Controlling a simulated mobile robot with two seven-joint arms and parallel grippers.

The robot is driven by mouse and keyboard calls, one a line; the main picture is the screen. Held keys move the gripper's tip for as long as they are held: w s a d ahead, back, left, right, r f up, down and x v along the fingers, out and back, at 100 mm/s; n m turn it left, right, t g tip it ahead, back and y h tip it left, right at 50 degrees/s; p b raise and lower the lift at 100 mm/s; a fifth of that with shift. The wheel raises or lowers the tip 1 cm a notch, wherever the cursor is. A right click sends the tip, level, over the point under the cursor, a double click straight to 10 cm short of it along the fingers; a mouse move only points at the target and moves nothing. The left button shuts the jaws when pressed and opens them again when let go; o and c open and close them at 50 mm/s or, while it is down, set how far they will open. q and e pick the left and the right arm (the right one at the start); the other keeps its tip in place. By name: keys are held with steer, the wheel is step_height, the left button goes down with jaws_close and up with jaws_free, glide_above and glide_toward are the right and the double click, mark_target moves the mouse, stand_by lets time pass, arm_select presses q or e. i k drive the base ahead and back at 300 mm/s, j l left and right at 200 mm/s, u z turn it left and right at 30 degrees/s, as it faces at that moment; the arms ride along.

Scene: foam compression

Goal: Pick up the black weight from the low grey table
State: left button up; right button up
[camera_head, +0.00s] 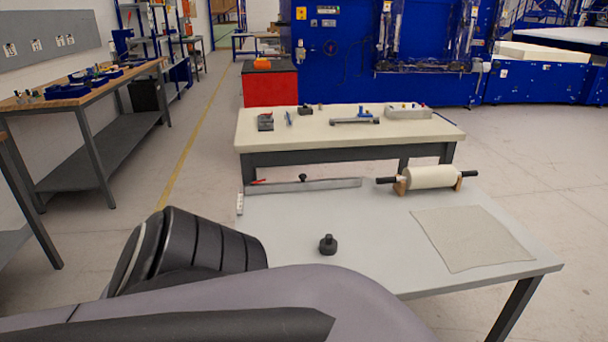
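A small black weight (328,245) with a knob on top stands upright on the low grey table (370,225), near the middle of its visible top. A large grey and black part of my own body fills the lower left and covers the table's near left corner. Neither of my grippers shows in the head view, and nothing touches the weight.
A roller (430,177) on wooden supports and a beige sheet (472,238) lie to the right on the grey table. A metal bar (305,186) lies along its back edge. A cream-topped table (350,140) with tools stands behind. The surface around the weight is clear.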

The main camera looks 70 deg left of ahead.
mark_target(328, 246)
steer(key=u, duration=2.1)
steer(key=i+l, duration=0.15)
steer(key=l, duration=0.25)
steer(key=i+l, duration=0.15)
steer(key=l, duration=0.25)
steer(key=i+l+u, duration=0.1)
steer(key=l, duration=0.3)
steer(key=i+l, duration=0.2)
steer(key=l, duration=0.2)
steer(key=i+l, duration=0.1)
steer(key=l, duration=0.3)
steer(key=i+j, duration=0.3)
steer(key=i+u, duration=0.05)
